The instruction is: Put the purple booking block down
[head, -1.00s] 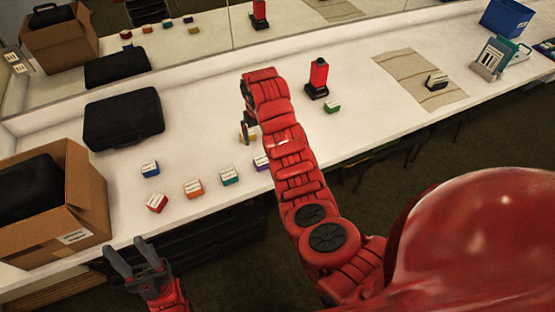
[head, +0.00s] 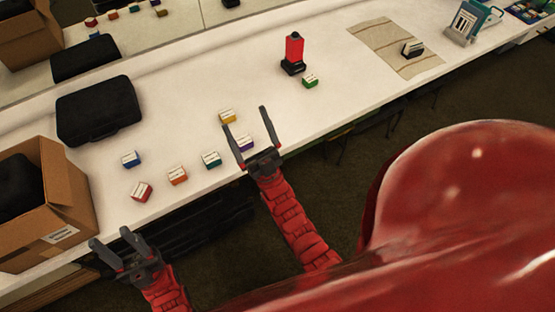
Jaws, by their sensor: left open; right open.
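The purple booking block (head: 244,144) rests on the white counter near its front edge, with a pale top. In the head view it shows between the two fingers of my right gripper (head: 246,119), which is open. The block looks free of both fingers; the gap between it and them is hard to judge. My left gripper (head: 110,238) is open and empty, in front of the counter's edge near the cardboard box.
Yellow (head: 227,117), teal (head: 211,160), orange (head: 177,175), red (head: 141,191) and blue (head: 130,159) blocks stand nearby. A black case (head: 98,110), cardboard box (head: 50,208), red-and-black device (head: 293,53) and green block (head: 310,81) share the counter (head: 200,75).

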